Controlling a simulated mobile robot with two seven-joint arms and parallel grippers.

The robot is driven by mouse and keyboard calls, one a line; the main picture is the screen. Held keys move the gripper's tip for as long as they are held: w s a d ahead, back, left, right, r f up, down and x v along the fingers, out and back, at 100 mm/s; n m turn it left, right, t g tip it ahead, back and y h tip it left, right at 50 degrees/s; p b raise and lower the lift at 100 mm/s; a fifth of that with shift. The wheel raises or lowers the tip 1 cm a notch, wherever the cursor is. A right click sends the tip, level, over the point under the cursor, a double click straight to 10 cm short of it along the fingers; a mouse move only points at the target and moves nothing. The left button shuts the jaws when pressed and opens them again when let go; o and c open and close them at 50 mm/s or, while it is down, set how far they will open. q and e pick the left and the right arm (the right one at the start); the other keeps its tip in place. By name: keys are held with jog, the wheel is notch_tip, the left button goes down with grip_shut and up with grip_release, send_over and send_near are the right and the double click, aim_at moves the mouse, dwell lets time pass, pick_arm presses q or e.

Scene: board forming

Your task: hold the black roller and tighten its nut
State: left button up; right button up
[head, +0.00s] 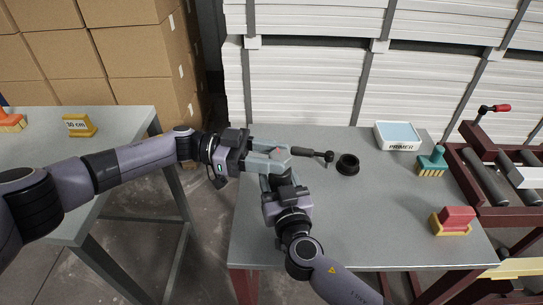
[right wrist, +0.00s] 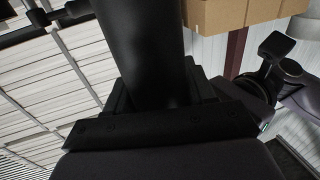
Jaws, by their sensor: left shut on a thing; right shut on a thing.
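The black roller (head: 308,152) is a dark rod-like tool that sticks out to the right from the gripper tips above the table. My left gripper (head: 278,158) is shut on it. My right gripper (head: 274,182) comes from below and is shut just under the left one, the two nearly touching. In the right wrist view, a thick black cylinder, which looks like part of the roller (right wrist: 140,40), runs into my right jaws. The fingers hide the gripped parts. I cannot make out the nut.
A black ring-shaped piece (head: 347,165) sits on the grey table (head: 370,220). A roller conveyor (head: 488,180) borders the right side. The table's front middle is clear.

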pick_arm(q)
jog(key=shift+m+g, duration=0.6)
jog(key=shift+g, duration=0.3)
jog(key=o, duration=1.1)
jog(key=shift+c, duration=0.2)
jog(key=shift+w, duration=0.1)
jog(key=v, duration=0.7)
jog(key=shift+a, duration=0.2)
jog(key=shift+r, duration=0.15)
